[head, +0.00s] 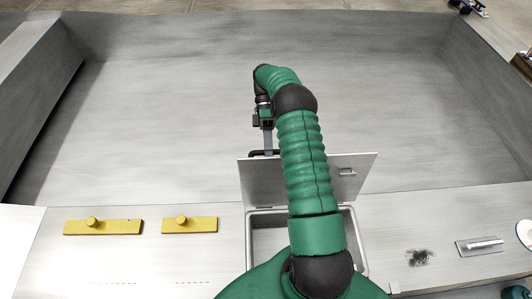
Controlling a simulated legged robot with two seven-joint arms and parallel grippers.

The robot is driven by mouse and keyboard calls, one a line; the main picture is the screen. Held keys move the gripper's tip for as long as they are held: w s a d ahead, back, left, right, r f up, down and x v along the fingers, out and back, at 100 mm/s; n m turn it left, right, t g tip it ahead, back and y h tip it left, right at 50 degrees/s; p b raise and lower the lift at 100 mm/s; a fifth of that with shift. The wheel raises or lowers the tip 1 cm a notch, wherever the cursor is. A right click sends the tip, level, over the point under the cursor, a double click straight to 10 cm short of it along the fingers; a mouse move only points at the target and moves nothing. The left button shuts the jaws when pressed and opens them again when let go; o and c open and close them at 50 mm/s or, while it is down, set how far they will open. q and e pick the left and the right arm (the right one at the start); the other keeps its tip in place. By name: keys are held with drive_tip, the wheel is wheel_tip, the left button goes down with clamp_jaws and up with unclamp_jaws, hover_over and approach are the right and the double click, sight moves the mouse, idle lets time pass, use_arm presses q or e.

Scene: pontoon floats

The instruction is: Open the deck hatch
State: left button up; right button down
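The deck hatch's grey lid (350,180) stands raised at the far side of its square opening (263,237). Its inner face, with a small latch-like fitting (347,172), is toward me. One green arm reaches over the opening and covers the middle of the lid; it seems to be my left. Its gripper (267,143) is at the lid's top edge, left of centre, beside a dark bar (256,153). Whether the fingers are closed on the bar is too small to tell. My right gripper cannot be made out.
Two yellow plates with knobs (103,227) (190,225) lie left of the hatch. A dark speckled patch (419,257) and a trowel-like tool (480,245) are to the right. Beyond the deck strip is a wide, empty grey well (180,120) with raised walls.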

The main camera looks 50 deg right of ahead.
drive_tip(key=shift+d, duration=0.2)
drive_tip(key=c, duration=1.6)
unclamp_jaws()
drive_tip(key=shift+o, duration=1.2)
drive_tip(key=shift+s+d, duration=0.1)
drive_tip(key=shift+d, duration=0.2)
drive_tip(key=shift+a, duration=0.1)
